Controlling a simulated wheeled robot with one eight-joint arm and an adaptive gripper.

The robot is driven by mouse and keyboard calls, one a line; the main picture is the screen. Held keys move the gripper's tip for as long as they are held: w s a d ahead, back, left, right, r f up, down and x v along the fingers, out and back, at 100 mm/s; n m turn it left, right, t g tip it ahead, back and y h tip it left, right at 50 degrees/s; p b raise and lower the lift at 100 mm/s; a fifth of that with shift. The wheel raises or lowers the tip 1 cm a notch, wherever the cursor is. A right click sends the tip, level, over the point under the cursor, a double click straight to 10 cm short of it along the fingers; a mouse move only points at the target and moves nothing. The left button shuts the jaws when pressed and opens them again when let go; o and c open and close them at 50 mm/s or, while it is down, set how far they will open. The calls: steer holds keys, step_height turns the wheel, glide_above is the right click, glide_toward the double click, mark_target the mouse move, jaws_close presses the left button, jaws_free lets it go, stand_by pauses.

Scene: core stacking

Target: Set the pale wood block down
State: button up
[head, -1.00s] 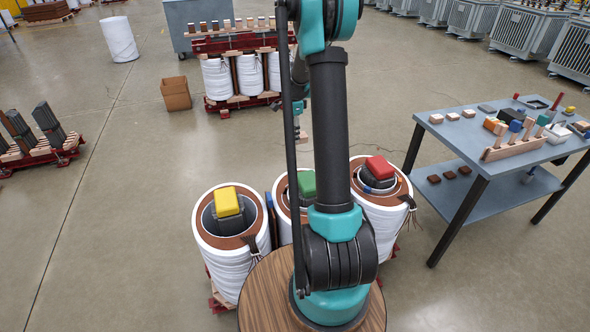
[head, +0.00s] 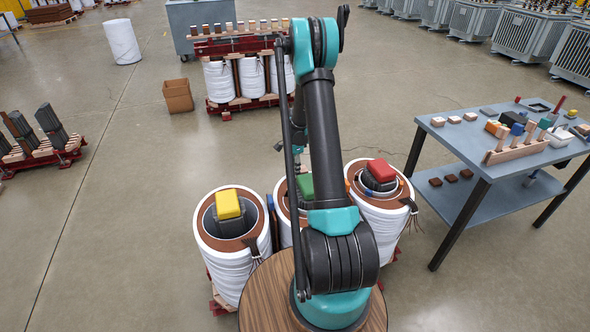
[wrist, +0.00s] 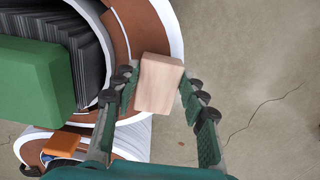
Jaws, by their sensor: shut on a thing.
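The pale wood block (wrist: 159,83) is between the two fingers of my gripper (wrist: 160,88) in the wrist view. My gripper is shut on it. The block appears over the brown top ring (wrist: 122,30) and white outer edge of a coil; I cannot tell whether it touches them. A green block (wrist: 35,85) sits on a dark layered core inside this coil, left of my gripper. In the head view the green block (head: 305,186) shows partly behind my arm. My fingertips and the pale block are largely hidden there.
A coil with a yellow block (head: 228,204) stands left, and one with a red block (head: 381,170) right. A grey table (head: 480,150) with blocks and a peg rack is at the right. Bare floor (wrist: 255,60) lies right of my gripper.

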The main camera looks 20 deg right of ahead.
steer(key=shift+f, duration=0.2)
steer(key=shift+f, duration=0.1)
steer(key=o, duration=1.2)
step_height(320, 180, up, 12)
steer(key=s+a+r+n+t, duration=0.1)
steer(key=s+a+r+n, duration=0.3)
steer(key=s+r, duration=0.25)
steer(key=s+a+n+t, duration=0.1)
steer(key=s+n, duration=0.3)
steer(key=s, duration=0.5)
steer(key=s+a+n+t, duration=0.1)
steer(key=s+a+n, duration=0.2)
steer(key=s, duration=0.6)
steer(key=s+a+n+t, duration=0.1)
steer(key=s+a+n, duration=0.2)
steer(key=s+n, duration=0.4)
steer(key=shift+s, duration=0.9)
